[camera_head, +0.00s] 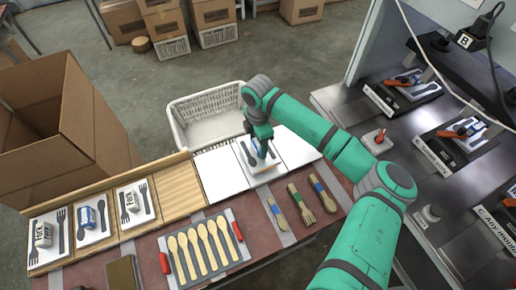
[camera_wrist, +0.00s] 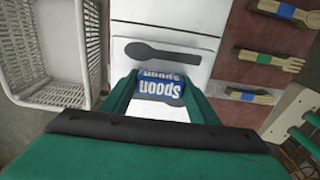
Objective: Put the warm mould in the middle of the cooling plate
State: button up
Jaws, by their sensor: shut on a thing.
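A white mould (camera_head: 246,153) with a dark spoon shape is at the white cooling plate (camera_head: 218,177), over its middle panel. In the wrist view the mould (camera_wrist: 135,69) shows its spoon shape beyond my fingers. My gripper (camera_head: 263,150) is shut on the mould's blue block marked "Spoon" (camera_wrist: 160,87), with one green finger on each side. The mould looks flat and roughly square to the panel. I cannot tell whether its underside touches the plate. My gripper hides part of it.
A wooden rack (camera_head: 170,207) at left holds several moulds, with an empty slot nearest the plate. A white basket (camera_head: 205,103) stands behind. A spoon tray (camera_head: 205,250) and loose wooden cutlery (camera_head: 300,203) lie in front. Press stations (camera_head: 400,98) stand at right.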

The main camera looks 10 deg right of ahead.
jog(key=shift+f, duration=1.35)
jog(key=shift+f, duration=0.15)
jog(key=o, duration=1.8)
jog(key=shift+s+d, duration=0.1)
jog(key=shift+s, duration=0.05)
jog(key=shift+c, duration=0.2)
